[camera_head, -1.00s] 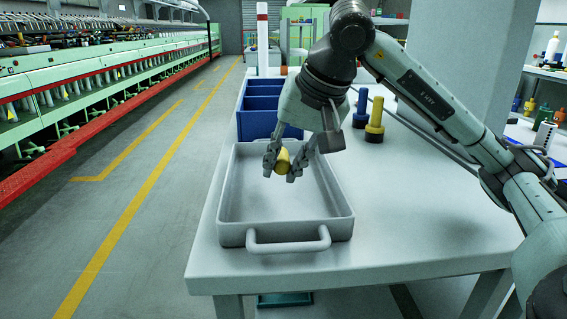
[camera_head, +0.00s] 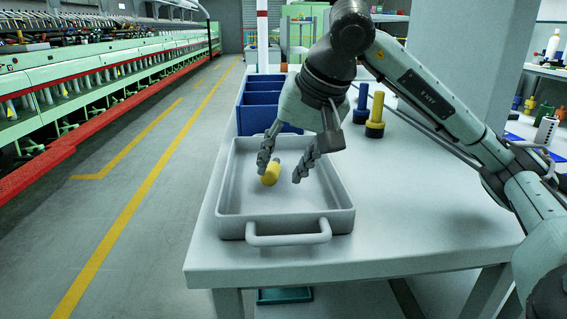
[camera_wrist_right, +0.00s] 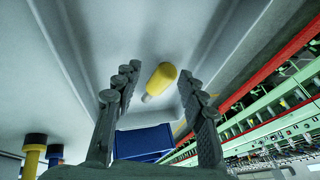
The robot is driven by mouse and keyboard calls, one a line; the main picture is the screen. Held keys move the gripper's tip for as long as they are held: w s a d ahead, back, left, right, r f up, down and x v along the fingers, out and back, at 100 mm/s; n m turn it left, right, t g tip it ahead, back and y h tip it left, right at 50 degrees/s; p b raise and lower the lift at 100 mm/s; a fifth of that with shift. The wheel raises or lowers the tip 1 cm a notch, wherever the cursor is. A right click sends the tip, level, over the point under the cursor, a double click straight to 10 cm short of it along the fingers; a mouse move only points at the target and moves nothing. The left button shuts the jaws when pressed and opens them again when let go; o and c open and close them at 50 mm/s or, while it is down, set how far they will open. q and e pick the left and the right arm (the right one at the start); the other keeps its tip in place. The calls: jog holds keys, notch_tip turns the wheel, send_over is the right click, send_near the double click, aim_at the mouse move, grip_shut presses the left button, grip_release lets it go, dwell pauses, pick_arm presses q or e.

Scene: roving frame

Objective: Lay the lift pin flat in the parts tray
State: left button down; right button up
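The lift pin is a yellow cylinder (camera_head: 270,175) with a short pale grey end. It lies on its side on the floor of the grey parts tray (camera_head: 285,227), toward the tray's left side. My right gripper (camera_head: 280,175) is open above the tray floor, its fingers spread. In the head view the pin is close beside the left-hand finger; I cannot tell whether they touch. In the right wrist view the pin (camera_wrist_right: 161,80) shows beyond the open fingers (camera_wrist_right: 155,98), against the tray floor. My left gripper is out of view.
A blue divided bin (camera_head: 262,105) stands behind the tray. A blue pin (camera_head: 361,105) and a yellow pin (camera_head: 375,118) stand upright on black bases right of it. The tabletop (camera_head: 420,215) right of the tray is clear. A grey pillar (camera_head: 465,60) rises behind my arm.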

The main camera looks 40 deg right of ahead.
jog(key=shift+r, duration=0.1)
jog(key=v, duration=1.2)
jog(key=shift+a, duration=0.1)
dwell(0.8)
